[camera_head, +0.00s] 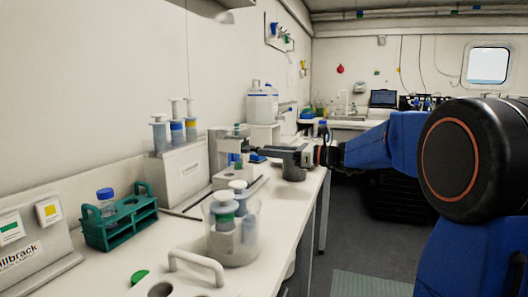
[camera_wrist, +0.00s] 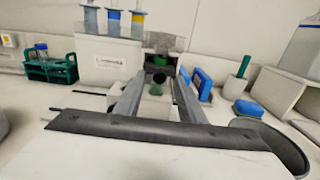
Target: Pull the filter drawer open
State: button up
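A small white instrument (camera_head: 228,148) stands on the bench against the wall, with a dark recess in its front. In the wrist view the recess (camera_wrist: 160,66) holds green and dark round parts (camera_wrist: 158,77); I cannot tell which part is the filter drawer or its handle. My gripper (camera_head: 250,148) reaches in from the right, just in front of this instrument. In the wrist view my gripper (camera_wrist: 161,78) has its two fingers apart, one on each side of the round part. I cannot tell whether they touch anything.
A white box with syringe-like filters (camera_head: 178,165) stands left of the instrument. A clear beaker with plungers (camera_head: 232,230) and a green tube rack (camera_head: 120,218) are nearer. The floor right of the bench is free.

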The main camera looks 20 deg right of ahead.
jog(key=shift+x, duration=1.1)
jog(key=shift+c, duration=0.2)
grip_shut()
jog(key=v, duration=0.7)
jog(key=shift+s+d, duration=0.1)
jog(key=shift+o, duration=0.2)
grip_release()
jog(key=shift+d, duration=0.1)
jog(key=v, duration=1.7)
